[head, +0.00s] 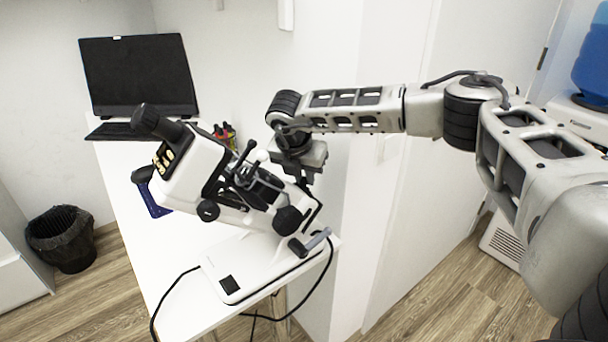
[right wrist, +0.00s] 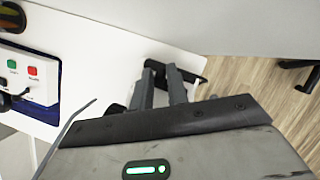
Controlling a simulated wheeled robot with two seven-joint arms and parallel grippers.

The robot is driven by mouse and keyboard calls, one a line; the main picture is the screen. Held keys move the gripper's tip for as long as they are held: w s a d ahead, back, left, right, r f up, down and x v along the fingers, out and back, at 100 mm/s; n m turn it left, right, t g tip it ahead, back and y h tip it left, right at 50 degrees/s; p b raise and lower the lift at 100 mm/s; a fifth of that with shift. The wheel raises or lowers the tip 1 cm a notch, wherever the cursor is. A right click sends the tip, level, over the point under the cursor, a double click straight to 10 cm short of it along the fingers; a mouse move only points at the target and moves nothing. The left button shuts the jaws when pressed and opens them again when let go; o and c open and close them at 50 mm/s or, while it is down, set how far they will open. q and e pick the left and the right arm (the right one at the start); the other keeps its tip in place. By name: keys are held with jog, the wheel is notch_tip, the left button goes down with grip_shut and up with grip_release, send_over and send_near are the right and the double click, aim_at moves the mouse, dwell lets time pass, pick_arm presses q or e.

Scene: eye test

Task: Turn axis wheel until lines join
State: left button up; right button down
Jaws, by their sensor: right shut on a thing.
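A white and black eye-test instrument (head: 190,175) with a tilted body and a black eyepiece stands on a white base (head: 250,270). Round black knobs show on its near side, a large one (head: 288,220) and a smaller one (head: 208,210). I cannot tell which part is the axis wheel. My right gripper (head: 304,183) points down at the instrument's right side. In the right wrist view its fingers (right wrist: 160,85) are shut on a dark part, mostly hidden between them. The lines do not show. My left gripper is not in view.
The instrument stands on a white table (head: 135,225) near a wall. An open laptop (head: 138,75) and a holder with pens (head: 225,133) are behind it. A blue tray (head: 158,208) lies to its left. A black cable (head: 175,295) hangs over the front edge.

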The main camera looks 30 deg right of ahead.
jog(key=shift+w+a+f+n, duration=0.1)
jog(key=shift+w+f+n, duration=0.1)
jog(key=shift+n, duration=0.1)
jog(key=shift+w+r+n+g, duration=0.1)
jog(key=shift+w+n+g, duration=0.2)
jog(key=shift+n+g, duration=0.1)
jog(key=c, duration=1.4)
grip_release()
jog(key=shift+a, duration=0.1)
